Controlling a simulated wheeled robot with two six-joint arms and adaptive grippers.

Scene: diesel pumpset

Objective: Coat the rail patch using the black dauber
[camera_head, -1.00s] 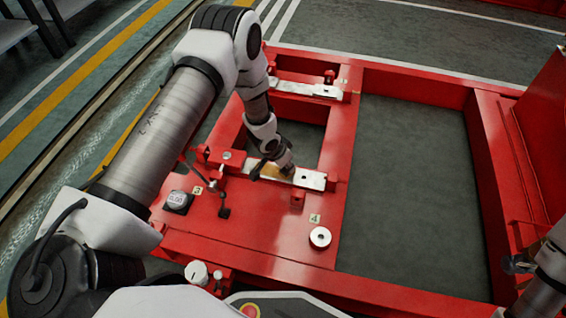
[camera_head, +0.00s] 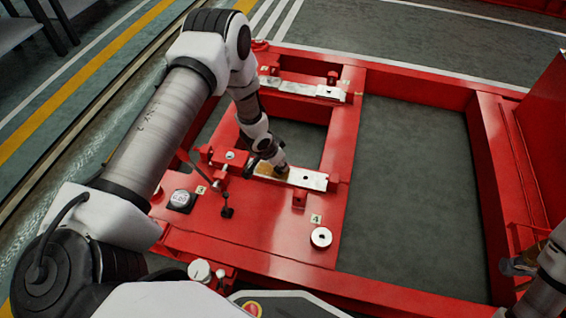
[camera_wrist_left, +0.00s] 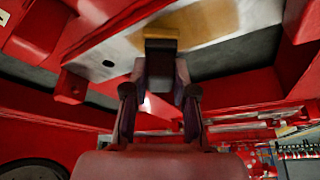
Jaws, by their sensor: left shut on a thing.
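The near metal rail (camera_head: 308,179) lies on the red frame, with an amber-brown coated patch (camera_head: 264,170) on its left part. My left gripper (camera_head: 277,160) is over that patch. In the left wrist view the left gripper (camera_wrist_left: 160,95) is shut on the black dauber (camera_wrist_left: 160,65), whose end meets or nearly meets the rail's amber patch (camera_wrist_left: 205,22). The exact contact is hidden. In the head view the dauber is mostly hidden by the gripper. My right gripper (camera_head: 518,264) is partly in view at the right edge; its fingers are unclear.
A second metal rail (camera_head: 303,89) lies farther back. Red frame beams (camera_head: 490,180) surround an open floor area (camera_head: 410,180).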

